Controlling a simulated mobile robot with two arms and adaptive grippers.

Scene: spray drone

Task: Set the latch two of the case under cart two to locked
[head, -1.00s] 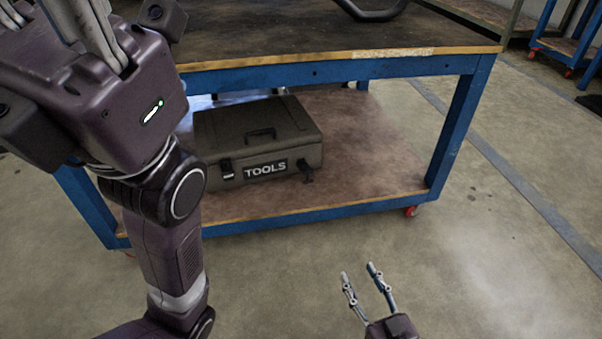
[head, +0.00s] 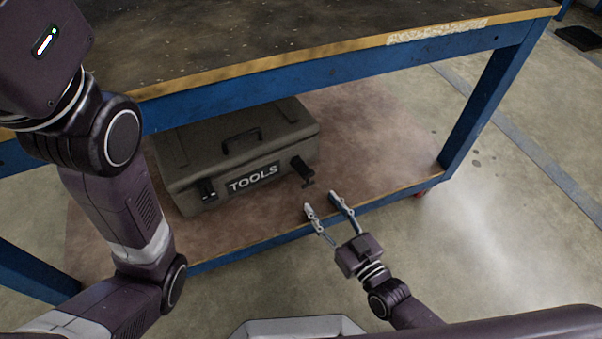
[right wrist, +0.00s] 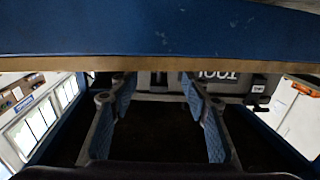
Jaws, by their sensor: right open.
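A dark grey-green case (head: 185,150) marked TOOLS lies on the lower shelf (head: 400,140) of the blue cart. Its front has a left latch (head: 208,190) and a right latch (head: 302,168); the right one sticks out from the front. I cannot tell which is latch two. My right gripper (head: 324,203) is open and empty, its fingertips by the shelf's front edge, just below and right of the right latch, apart from it. In the right wrist view the fingers (right wrist: 155,85) point at the case front, with the lettering upside down. My left gripper's fingers are out of frame.
The cart's worktop (head: 300,35) with its blue front rail (head: 330,80) overhangs the case. A blue leg (head: 490,95) stands to the right. The shelf right of the case is bare. The floor (head: 520,230) to the right is clear.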

